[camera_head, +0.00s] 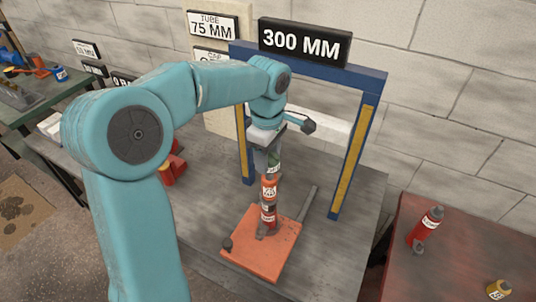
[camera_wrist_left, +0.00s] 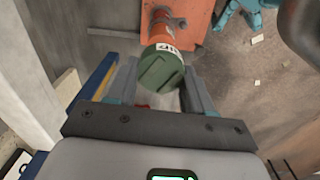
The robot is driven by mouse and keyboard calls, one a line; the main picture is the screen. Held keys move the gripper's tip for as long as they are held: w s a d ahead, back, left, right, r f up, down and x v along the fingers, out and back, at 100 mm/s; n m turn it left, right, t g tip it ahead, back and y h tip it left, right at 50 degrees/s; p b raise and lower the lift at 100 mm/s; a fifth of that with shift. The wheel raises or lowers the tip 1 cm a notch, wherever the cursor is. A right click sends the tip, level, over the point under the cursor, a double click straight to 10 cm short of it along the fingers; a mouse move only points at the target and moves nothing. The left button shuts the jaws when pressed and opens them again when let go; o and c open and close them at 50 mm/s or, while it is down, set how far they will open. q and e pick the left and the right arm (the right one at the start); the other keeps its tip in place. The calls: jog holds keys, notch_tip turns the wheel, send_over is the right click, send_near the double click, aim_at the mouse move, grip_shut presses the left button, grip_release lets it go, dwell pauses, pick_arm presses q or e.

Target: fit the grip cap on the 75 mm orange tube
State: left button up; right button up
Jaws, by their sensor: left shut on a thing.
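An orange tube (camera_head: 269,205) with a pale label stands upright on the orange base plate (camera_head: 285,254) on the bench. My left gripper (camera_head: 268,152) points down above the tube, shut on a green grip cap (camera_head: 274,165). In the left wrist view the cap (camera_wrist_left: 163,72) shows its grooved end between the two fingers, with a white label at its side. The orange tube (camera_wrist_left: 160,28) lies in line beyond it. The cap is at the tube's upper end; I cannot tell whether it is seated or just above. My right gripper is not in view.
A blue frame (camera_head: 350,150) with yellow strips and a "300 MM" sign (camera_head: 305,42) rises behind the plate, close to my arm. A red table (camera_head: 440,262) at right holds a red bottle-like thing (camera_head: 426,228).

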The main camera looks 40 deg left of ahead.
pick_arm(q)
jog(key=shift+f+b, duration=1.6)
jog(key=shift+f, duration=0.35)
jog(key=o, duration=1.2)
jog(key=shift+r, duration=0.1)
notch_tip(320, 180, up, 16)
jog(key=p, duration=0.1)
jog(key=shift+p, duration=0.3)
jog(key=shift+s, duration=0.15)
